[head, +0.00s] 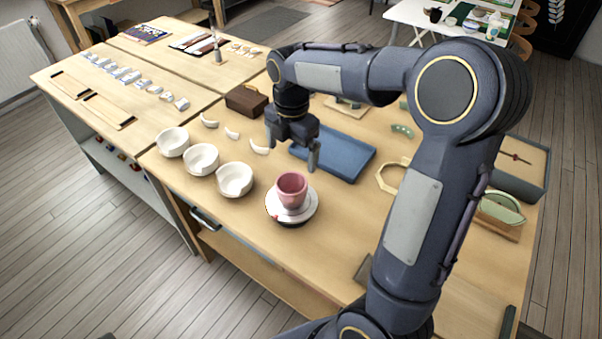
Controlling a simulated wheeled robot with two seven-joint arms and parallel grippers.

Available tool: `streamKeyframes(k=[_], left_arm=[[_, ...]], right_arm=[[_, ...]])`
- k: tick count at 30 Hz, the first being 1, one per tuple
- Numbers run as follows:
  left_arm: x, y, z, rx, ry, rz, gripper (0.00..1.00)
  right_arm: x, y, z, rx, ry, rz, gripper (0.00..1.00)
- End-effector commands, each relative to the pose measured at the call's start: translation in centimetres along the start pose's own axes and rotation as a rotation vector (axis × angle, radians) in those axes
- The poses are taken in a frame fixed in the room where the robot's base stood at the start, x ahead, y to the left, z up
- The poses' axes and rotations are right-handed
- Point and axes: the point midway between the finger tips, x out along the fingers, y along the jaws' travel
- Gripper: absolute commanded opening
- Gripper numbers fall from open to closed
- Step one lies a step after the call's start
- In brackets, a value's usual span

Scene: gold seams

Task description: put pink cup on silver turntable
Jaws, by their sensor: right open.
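The pink cup (291,187) stands upright on a round pale disc with a dark base, which looks like the silver turntable (309,211), near the front edge of the table. A small red mark shows on the disc's rim. My right gripper (292,155) is open and empty, pointing down above and behind the cup, apart from it. Its fingers are spread, one to the left and one to the right. My left gripper is not in view.
Several white bowls (234,180) stand in a row left of the cup, with white shards (232,133) behind them. A blue tray (345,158) lies behind the gripper, and a brown box (246,101) sits farther back. Bare wood lies right of the turntable.

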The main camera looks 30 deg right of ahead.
Motion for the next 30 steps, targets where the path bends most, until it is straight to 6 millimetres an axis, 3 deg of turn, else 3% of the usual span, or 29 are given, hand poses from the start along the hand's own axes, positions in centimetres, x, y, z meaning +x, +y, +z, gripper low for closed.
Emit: streamKeyframes(k=[5, 9, 15, 18, 24, 30], left_arm=[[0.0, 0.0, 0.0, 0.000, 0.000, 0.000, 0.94], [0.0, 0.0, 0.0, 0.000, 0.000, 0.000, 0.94], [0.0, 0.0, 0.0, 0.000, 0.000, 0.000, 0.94], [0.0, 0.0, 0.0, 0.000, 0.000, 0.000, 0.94], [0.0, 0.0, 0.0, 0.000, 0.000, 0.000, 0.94], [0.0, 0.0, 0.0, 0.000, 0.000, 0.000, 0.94]], right_arm=[[-2.5, -4.6, -2.2, 0.408, 0.081, 0.109, 0.96], [-3.6, -9.2, -5.4, 0.866, 0.209, 0.192, 0.96], [-3.2, -14.7, -10.0, 1.482, 0.434, 0.237, 0.96], [-2.4, -16.4, -11.8, 1.712, 0.535, 0.230, 0.96], [-1.3, -17.9, -13.6, 1.948, 0.645, 0.205, 0.96], [-1.2, -18.0, -13.7, 1.975, 0.656, 0.198, 0.96]])
